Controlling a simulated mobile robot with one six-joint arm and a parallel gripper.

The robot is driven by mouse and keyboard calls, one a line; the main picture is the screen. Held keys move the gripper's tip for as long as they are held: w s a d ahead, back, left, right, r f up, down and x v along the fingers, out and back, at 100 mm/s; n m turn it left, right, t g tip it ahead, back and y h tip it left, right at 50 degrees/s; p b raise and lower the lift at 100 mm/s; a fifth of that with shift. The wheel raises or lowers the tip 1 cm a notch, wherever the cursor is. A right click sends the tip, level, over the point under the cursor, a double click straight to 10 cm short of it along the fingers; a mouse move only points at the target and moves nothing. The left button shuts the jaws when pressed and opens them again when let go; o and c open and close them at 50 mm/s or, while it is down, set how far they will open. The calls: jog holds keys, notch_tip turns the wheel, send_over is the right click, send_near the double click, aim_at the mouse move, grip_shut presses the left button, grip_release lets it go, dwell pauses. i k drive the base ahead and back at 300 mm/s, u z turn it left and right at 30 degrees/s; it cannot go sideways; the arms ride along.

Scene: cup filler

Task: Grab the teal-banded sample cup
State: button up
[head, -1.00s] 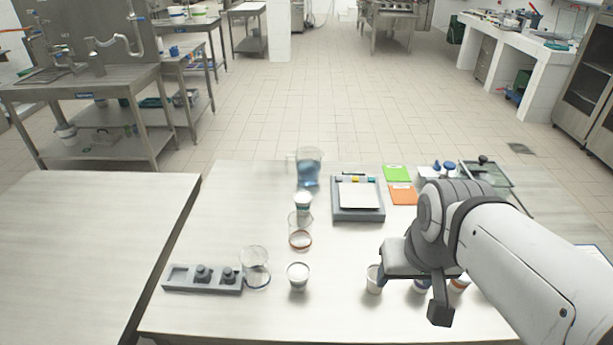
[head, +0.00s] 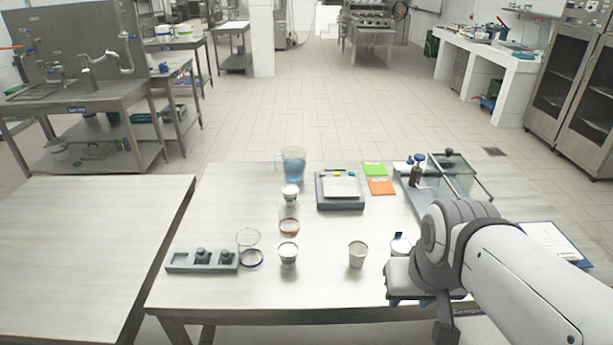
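I cannot make out a clear teal band on any cup. A plain pale cup (head: 357,254) stands upright left of my arm. A cup with a bluish mark (head: 399,245) stands right of it, partly hidden behind my gripper. Another whitish cup (head: 288,254) stands further left. A small white-topped cup (head: 291,193) stands farther back; its band colour is too small to tell. My gripper (head: 420,312) is at the front right of the table, nearer than the cups. Its fingers look apart, with nothing seen between them.
A glass beaker (head: 249,250) stands by a grey weight block (head: 190,262). A glass-sided case (head: 455,172) and a clipboard (head: 550,240) are at right.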

aim_at(291, 190)
jog(key=z, duration=1.05)
jog(key=k, duration=1.2)
jog(key=u, duration=1.1)
jog(key=i, duration=1.65)
jog(key=u, duration=0.05)
